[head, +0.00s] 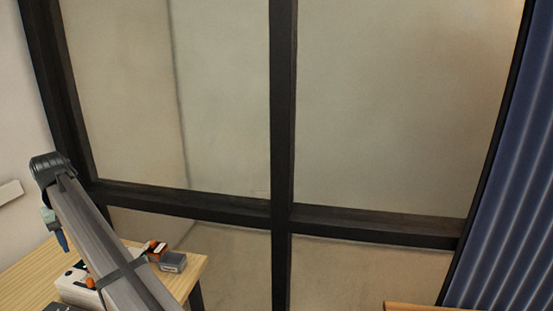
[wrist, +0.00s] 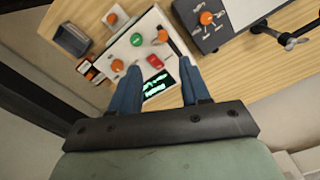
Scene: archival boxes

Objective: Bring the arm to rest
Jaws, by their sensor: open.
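My gripper (wrist: 158,66) shows in the wrist view with its two blue fingers spread apart and nothing between them. It hangs above a wooden desk, over a white panel device (wrist: 125,48) with orange knobs, a green button, a red one and a small lit screen. I cannot tell the height of the fingertips above the device. In the head view my arm slants up to the left, and the gripper (head: 61,238) points down at the far left, its lower end by the desk. Only part of the gripper shows there, behind my arm.
The wooden desk (head: 196,268) is at lower left, with a small grey box (head: 172,262) near its corner. A dark grey unit (wrist: 212,18) with an orange knob lies beside the white device. A dark-framed window (head: 283,120) fills the middle; a blue curtain (head: 510,190) hangs right.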

